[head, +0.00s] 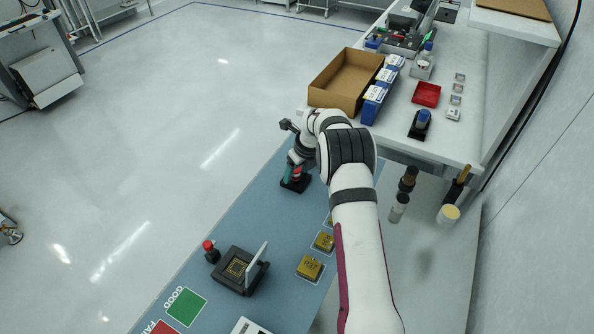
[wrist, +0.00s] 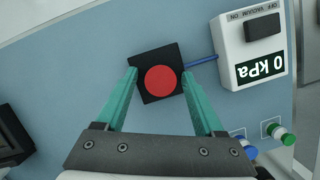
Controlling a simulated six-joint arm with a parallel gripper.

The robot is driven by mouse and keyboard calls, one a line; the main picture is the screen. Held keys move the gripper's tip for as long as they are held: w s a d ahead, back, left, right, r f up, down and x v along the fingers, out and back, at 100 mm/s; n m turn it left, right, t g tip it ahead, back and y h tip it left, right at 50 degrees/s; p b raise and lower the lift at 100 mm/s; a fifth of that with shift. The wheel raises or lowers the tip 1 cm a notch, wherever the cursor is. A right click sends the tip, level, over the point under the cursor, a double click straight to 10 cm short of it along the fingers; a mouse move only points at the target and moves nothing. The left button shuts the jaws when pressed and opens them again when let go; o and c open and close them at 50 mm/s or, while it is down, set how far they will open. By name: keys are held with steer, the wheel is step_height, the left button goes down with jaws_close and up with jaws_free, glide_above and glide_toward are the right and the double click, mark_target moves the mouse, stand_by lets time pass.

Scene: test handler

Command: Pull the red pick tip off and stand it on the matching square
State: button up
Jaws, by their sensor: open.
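The red pick tip (wrist: 160,79) shows in the wrist view as a round red top over a black square block (wrist: 146,95). A blue tube runs from the block to a white vacuum unit reading 0 kPa. My gripper (wrist: 160,73) is open, its teal fingers on the left and right of the red top, with gaps showing. In the head view, my gripper (head: 293,173) points down over the black block (head: 293,186) on the blue-grey mat. No red square shows beside the block; a red square (head: 166,328) marked FAIL is cut off at the head view's bottom.
A blue tip (wrist: 248,149) and a green tip (wrist: 282,136) stand beside small outlined squares. The vacuum unit (wrist: 247,45) is close on the right. A dark socket (head: 238,267) with raised lid, a red-topped knob (head: 209,246) and gold parts (head: 309,267) stand nearer the front.

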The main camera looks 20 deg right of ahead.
mark_target(297, 170)
jaws_close()
steer(key=shift+r, duration=0.1)
steer(key=shift+r, duration=0.7)
stand_by(0.5)
steer(key=shift+r, duration=0.85)
